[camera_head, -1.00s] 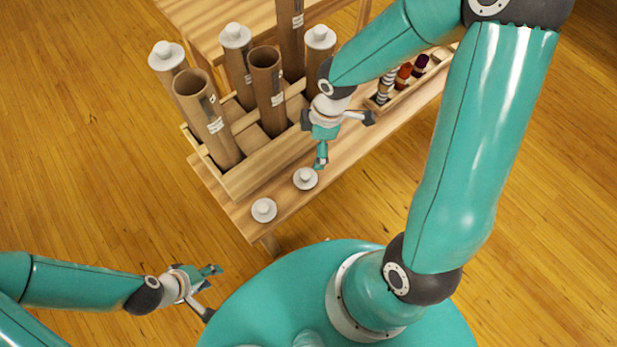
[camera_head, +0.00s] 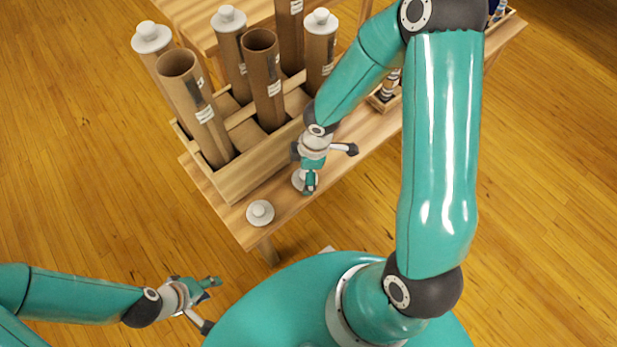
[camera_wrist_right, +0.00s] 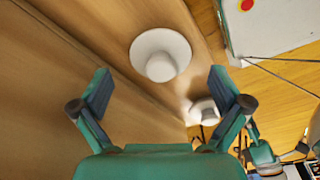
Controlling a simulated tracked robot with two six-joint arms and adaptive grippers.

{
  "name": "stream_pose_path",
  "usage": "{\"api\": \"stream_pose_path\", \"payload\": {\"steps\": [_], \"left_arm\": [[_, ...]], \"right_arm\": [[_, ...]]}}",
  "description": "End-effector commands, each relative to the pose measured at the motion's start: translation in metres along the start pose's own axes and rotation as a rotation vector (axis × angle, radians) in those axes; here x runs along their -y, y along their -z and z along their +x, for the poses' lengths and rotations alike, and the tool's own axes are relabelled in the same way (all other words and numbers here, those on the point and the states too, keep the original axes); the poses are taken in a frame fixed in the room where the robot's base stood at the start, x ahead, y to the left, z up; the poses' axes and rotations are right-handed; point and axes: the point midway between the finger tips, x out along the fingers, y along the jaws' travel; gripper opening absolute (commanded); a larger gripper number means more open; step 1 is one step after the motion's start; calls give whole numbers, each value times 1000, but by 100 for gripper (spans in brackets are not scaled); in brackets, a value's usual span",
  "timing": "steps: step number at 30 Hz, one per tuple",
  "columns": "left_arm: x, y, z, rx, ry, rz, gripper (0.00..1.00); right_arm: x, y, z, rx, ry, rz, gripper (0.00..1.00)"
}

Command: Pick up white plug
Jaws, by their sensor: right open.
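Two white plugs lie on the wooden table along the front of the tube box. The right-hand white plug (camera_head: 299,179) is partly hidden behind my right gripper (camera_head: 330,168). In the right wrist view, one white plug (camera_wrist_right: 160,54) sits ahead of the open fingers of my right gripper (camera_wrist_right: 160,90), roughly centred between them and not gripped. The other white plug (camera_head: 260,213) lies nearer the table corner; it also shows in the wrist view (camera_wrist_right: 205,111). My left gripper (camera_head: 212,304) is open and empty, over the floor at lower left.
A wooden box (camera_head: 243,179) holds several brown cardboard tubes (camera_head: 262,80), some capped with white plugs (camera_head: 229,18), standing just behind the loose plugs. A small rack (camera_head: 384,100) with bottles stands to the right, partly hidden by my right arm.

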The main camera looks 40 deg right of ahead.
Motion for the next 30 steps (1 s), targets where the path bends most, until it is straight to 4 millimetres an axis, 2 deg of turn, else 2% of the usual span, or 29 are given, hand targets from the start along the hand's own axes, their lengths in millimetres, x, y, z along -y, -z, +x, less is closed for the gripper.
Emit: {"api": "stream_pose_path", "payload": {"steps": [1, 3, 11, 13, 20, 30], "left_arm": [[3, 0, 9, 0, 0, 0, 40], [4, 0, 12, 0, 0, 0, 40], [4, 0, 11, 0, 0, 0, 40], [4, 0, 11, 0, 0, 0, 40], [4, 0, 11, 0, 0, 0, 40], [4, 0, 11, 0, 0, 0, 40]], "right_arm": [[0, -1, 12, 0, 1, -2, 100], [0, 0, 17, -1, -1, -1, 100], [0, 0, 17, -1, -1, 0, 100], [0, 0, 17, -1, -1, -1, 93], [0, 0, 17, -1, -1, -1, 55], [0, 0, 18, 0, 0, -1, 53]]}}
